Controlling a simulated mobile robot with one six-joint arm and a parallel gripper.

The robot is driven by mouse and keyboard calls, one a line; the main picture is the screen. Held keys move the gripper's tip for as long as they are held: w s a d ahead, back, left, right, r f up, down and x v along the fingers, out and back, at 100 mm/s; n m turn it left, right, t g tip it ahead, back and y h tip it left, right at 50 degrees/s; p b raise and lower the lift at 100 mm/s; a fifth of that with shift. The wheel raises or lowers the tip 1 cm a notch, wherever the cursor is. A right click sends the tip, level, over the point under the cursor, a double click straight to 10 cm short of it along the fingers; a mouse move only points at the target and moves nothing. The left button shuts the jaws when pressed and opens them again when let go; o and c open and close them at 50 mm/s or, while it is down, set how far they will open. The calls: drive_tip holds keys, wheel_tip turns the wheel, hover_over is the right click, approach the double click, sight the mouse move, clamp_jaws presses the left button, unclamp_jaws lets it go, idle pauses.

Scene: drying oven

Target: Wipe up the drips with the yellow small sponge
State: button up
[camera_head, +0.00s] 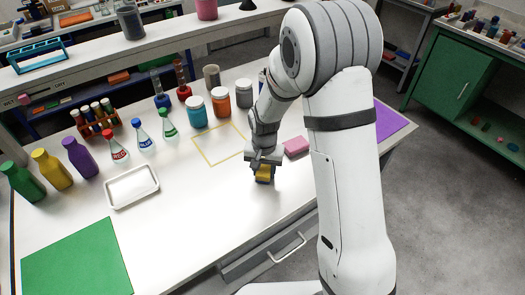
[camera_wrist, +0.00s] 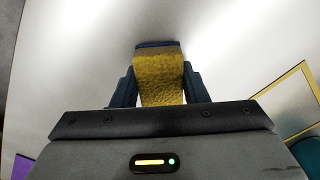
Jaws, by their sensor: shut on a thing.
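The yellow small sponge (camera_wrist: 160,78) is held between the two fingers of my gripper (camera_wrist: 158,88) in the wrist view, with a dark blue layer along its far edge. In the head view my gripper (camera_head: 264,166) points down, shut on the sponge (camera_head: 263,174), at the white bench top near its front edge. I cannot tell whether the sponge touches the bench. No drips are clearly visible in either view; any under the sponge or gripper are hidden.
A pink block (camera_head: 296,146) lies just right of my gripper. A yellow outlined rectangle (camera_head: 203,156) is marked behind left. A white tray (camera_head: 131,187) and green mat (camera_head: 77,262) lie left. Jars (camera_head: 221,102) and flasks (camera_head: 168,124) stand behind. A purple mat (camera_head: 389,120) is right.

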wheel_tip(320, 180, up, 3)
drive_tip(key=shift+s+r+p, duration=0.15)
drive_tip(key=shift+r+p, duration=0.05)
drive_tip(key=shift+p, duration=0.55)
drive_tip(key=shift+a+r+p, duration=0.1)
drive_tip(key=shift+r+p, duration=1.2)
drive_tip(key=shift+r, duration=0.85)
